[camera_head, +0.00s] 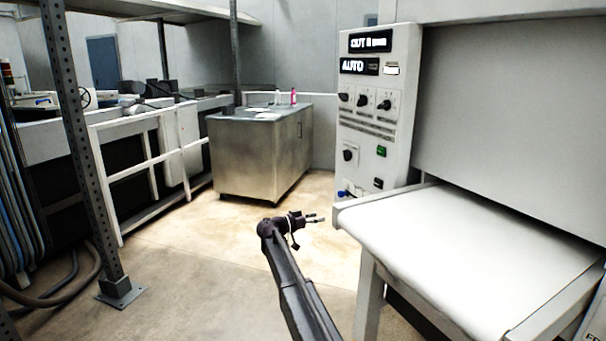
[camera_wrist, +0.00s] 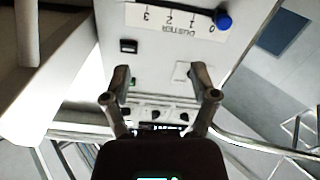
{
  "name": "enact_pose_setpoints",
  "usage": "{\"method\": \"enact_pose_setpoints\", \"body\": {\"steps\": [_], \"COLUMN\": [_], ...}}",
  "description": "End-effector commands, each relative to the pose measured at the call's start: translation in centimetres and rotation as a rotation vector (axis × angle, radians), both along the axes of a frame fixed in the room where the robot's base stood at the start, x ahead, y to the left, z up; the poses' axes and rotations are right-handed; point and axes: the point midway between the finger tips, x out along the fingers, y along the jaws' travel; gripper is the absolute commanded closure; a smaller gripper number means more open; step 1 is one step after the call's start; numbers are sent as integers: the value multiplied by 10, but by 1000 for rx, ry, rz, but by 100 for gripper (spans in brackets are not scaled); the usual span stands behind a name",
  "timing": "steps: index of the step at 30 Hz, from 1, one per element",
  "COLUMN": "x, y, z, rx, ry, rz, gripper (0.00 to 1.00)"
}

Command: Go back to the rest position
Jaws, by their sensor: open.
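My gripper (camera_head: 314,217) is at the end of my dark arm, in the middle of the head view. It points right, toward the white control panel (camera_head: 372,125) of the sheeter, and appears apart from it. In the wrist view my gripper (camera_wrist: 163,84) shows two separated fingers with nothing between them. The panel (camera_wrist: 150,60) fills the middle of that view, upside down. A blue knob (camera_wrist: 223,20) sits beside a scale marked 0 to 3. In the head view the blue knob (camera_head: 343,194) is small, at the panel's lower edge.
The sheeter's white belt table (camera_head: 480,250) juts out at the right. A steel cabinet (camera_head: 250,155) stands behind my arm. A perforated post (camera_head: 85,150), a white railing (camera_head: 150,165) and hoses (camera_head: 75,280) are at the left. The floor (camera_head: 200,250) around my arm is clear.

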Motion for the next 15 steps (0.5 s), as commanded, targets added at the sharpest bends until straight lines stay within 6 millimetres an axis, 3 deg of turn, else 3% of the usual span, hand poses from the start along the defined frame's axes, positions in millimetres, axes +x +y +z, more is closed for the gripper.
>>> {"method": "enact_pose_setpoints", "body": {"steps": [15], "x": [-44], "y": [-38], "z": [-29], "rx": [93], "ry": [170], "rz": [-33], "gripper": [24]}}
